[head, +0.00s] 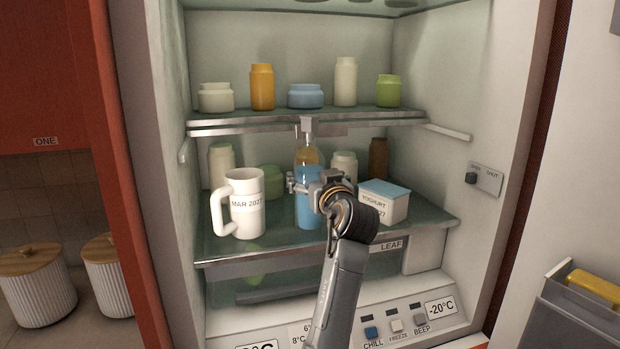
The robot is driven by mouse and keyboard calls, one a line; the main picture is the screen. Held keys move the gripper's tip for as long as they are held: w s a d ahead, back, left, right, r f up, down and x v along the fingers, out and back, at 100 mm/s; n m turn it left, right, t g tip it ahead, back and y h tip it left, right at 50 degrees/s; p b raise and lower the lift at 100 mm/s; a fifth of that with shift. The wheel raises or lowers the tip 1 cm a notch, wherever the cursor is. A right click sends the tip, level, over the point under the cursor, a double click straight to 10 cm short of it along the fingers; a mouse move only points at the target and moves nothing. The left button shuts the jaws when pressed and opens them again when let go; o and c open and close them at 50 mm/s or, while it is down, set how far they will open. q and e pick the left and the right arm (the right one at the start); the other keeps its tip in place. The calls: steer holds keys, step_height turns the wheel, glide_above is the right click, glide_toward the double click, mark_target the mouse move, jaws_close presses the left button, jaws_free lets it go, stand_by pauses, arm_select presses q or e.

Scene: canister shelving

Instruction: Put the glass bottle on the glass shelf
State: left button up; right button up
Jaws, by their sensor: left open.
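The glass bottle (309,210) has a pale cap, a clear neck, amber contents and a blue lower part. It stands upright on the lower glass shelf (285,240) inside the fridge, near the front edge. My left gripper (302,186) is open at the bottle's middle, with a finger showing at its left side. The gripper body hides the bottle's right side. I cannot tell whether the fingers touch the glass. My right gripper is not in view.
A white mug (241,204) stands left of the bottle, and a yoghurt tub (384,203) stands to its right. Several jars are behind. An upper glass shelf (290,120) with several jars is above. Controls (395,326) are below.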

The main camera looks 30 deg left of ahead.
arm_select(q)
steer(key=b+v, duration=0.2)
steer(key=v, duration=0.6)
steer(key=shift+d, duration=0.2)
steer(key=shift+f, duration=0.1)
